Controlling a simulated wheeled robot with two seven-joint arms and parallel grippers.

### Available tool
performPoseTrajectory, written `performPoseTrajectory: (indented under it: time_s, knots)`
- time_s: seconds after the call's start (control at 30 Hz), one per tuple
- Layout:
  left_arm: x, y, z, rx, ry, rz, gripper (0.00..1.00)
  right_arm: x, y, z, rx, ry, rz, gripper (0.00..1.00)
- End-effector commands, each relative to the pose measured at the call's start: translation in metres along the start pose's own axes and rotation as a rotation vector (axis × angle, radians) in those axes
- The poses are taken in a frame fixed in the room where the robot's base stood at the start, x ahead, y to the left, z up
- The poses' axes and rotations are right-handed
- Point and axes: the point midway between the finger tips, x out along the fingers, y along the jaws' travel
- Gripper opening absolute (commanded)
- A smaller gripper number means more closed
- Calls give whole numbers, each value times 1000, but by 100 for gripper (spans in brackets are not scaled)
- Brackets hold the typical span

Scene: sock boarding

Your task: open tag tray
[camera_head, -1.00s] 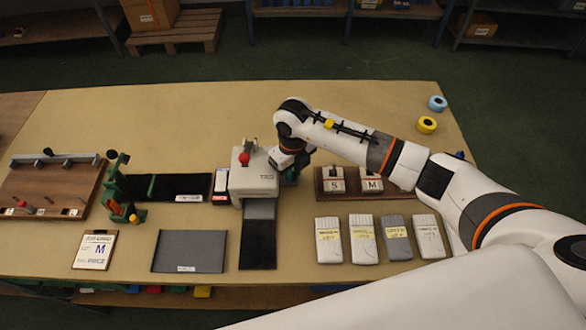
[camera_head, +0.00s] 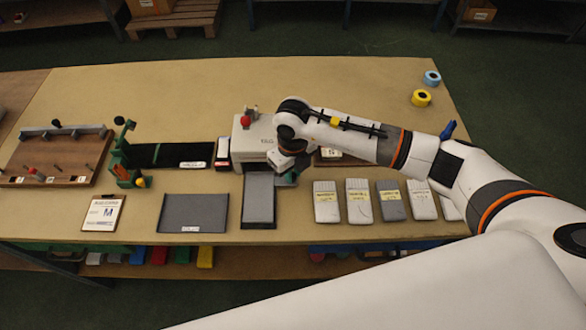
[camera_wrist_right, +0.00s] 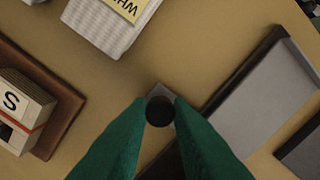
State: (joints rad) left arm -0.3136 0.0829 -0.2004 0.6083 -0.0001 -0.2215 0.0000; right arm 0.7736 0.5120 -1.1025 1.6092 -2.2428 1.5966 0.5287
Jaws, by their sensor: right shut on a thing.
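The white tag machine (camera_head: 255,138) stands mid-table with a red knob on top. Its grey tag tray (camera_head: 259,198) sticks out from the front, toward the table's near edge. My right gripper (camera_head: 289,177) is beside the tray's right side, in front of the machine, partly hidden by my wrist. In the right wrist view, the green fingers are shut on a small round black knob (camera_wrist_right: 160,111). The grey tray (camera_wrist_right: 246,100) lies to the right of the fingers there. My left gripper is not in view.
Several sock packs (camera_head: 359,200) lie right of the tray. A wooden holder with an S block (camera_wrist_right: 20,108) is behind them, partly covered by my arm. A dark mat (camera_head: 193,213) and a clipboard (camera_head: 104,213) lie to the left.

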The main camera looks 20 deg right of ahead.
Motion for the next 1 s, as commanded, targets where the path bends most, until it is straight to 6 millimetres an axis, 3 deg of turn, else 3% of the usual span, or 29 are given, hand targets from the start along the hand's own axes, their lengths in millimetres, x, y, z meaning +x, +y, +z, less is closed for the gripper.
performPoseTrajectory:
  time_s: [0.1, 0.13, 0.2, 0.57, 1.0]
  knots:
    - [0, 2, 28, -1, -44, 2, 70, 2, 0, 0, 0, 0, 0, 0]
    - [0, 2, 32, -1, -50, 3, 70, 2, 0, 0, 0, 0, 0, 21]
    - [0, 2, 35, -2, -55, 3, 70, 2, 0, 0, 0, 0, 1, 29]
    - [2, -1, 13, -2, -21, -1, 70, -5, 0, -1, 0, 2, 1, 29]
    - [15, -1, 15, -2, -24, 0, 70, -90, 1, -1, -1, 5, 2, 29]
